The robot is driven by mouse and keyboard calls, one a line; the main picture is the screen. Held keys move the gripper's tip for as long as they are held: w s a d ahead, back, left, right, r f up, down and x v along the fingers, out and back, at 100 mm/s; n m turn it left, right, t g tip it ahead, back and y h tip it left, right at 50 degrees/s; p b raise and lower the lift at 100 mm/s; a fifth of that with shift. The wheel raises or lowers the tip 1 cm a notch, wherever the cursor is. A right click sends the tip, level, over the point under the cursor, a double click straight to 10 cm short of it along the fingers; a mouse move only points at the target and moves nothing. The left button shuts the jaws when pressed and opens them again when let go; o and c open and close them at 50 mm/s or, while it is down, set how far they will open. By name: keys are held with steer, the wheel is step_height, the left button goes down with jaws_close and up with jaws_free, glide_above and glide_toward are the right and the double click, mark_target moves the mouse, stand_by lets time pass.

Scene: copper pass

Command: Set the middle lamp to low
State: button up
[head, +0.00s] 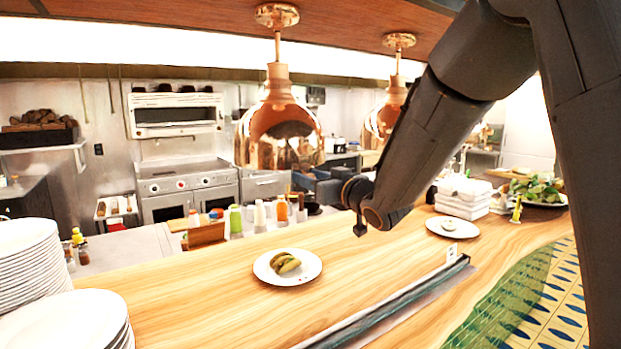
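Two copper heat lamps hang from the wooden canopy over the pass. The nearer lamp (279,130) is left of my arm, with its shade fully visible. The farther lamp (387,112) hangs behind it to the right, partly covered by my arm. No lamp switch or setting can be made out.
The wooden counter (200,290) carries a plate with food (288,267), a second plate (452,228), stacked plates (30,265) at left and white boxes (465,195). A ticket rail (400,303) crosses the front. Bottles (236,220) stand behind the counter.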

jaws_close()
step_height(320, 180, down, 9)
steer(key=b, duration=0.6)
steer(key=shift+r, duration=0.15)
steer(key=shift+s, duration=0.1)
jaws_free()
steer(key=shift+o, duration=0.4)
steer(key=b+v, duration=0.2)
steer(key=v, duration=0.5)
steer(key=shift+s+d+b, duration=0.2)
steer(key=shift+s+b, duration=0.1)
steer(key=shift+b, duration=0.05)
